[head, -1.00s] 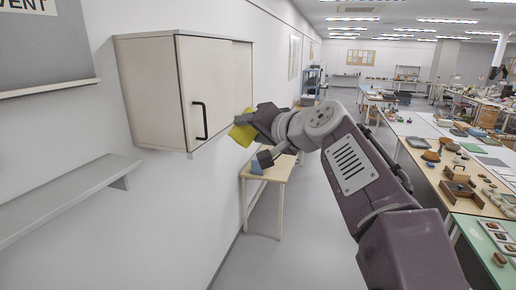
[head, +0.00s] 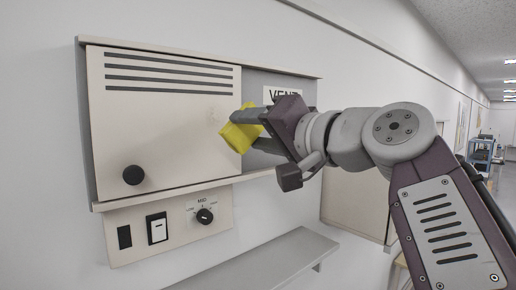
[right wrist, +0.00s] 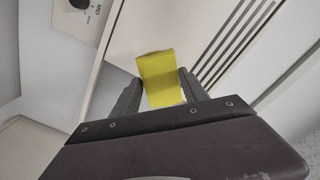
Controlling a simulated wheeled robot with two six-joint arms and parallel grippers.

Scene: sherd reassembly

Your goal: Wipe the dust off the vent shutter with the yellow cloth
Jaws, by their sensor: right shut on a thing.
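The vent shutter (head: 165,115) is a cream sliding panel with dark slots near its top and a round black knob at its lower left. It covers the left and middle of the vent frame. Faint grey smudges show on its face. My right gripper (head: 248,122) is shut on the yellow cloth (head: 238,136), in front of the shutter's right edge. The cloth also shows between the fingers in the right wrist view (right wrist: 160,78). I cannot tell whether the cloth touches the shutter. My left gripper is not in view.
A control panel (head: 128,218) with a switch and a dial (head: 204,216) is below the shutter. The grey vent back (head: 258,88) with its VENT label shows on the right. A grey shelf (head: 262,262) juts from the wall below, and a cream cabinet (head: 352,204) stands beyond my arm.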

